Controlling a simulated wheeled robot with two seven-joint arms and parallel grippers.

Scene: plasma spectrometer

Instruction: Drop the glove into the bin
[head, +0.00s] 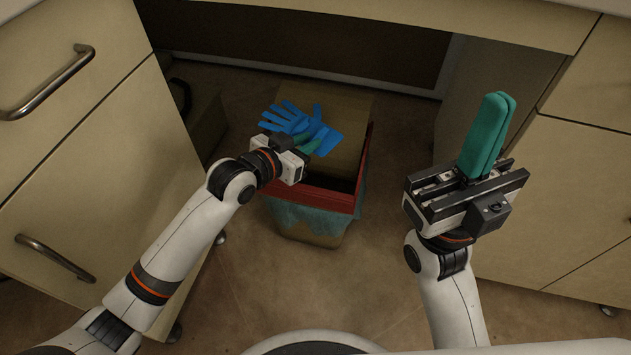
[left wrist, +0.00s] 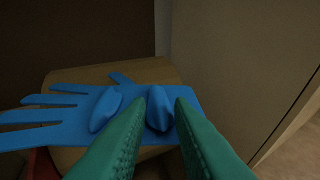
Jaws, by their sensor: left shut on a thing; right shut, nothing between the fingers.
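A blue glove (head: 284,116) is held in my left gripper (head: 318,142), with its fingers spread toward the left. My left gripper is shut on the glove. In the left wrist view the glove (left wrist: 70,112) bunches up at the green fingertips (left wrist: 166,105). The bin (head: 312,196) has a red rim, a brown inside and a bluish liner showing over its near side. In the head view the glove and gripper overlap the bin's left and far part; their height above it is hard to tell. My right gripper (head: 489,130) is shut and empty, pointing up, right of the bin.
A drawer cabinet (head: 75,130) with metal handles stands at left. Another cabinet (head: 580,200) stands at right, and a desk edge (head: 400,30) runs across the back. The floor (head: 385,270) between the bin and the right cabinet is clear.

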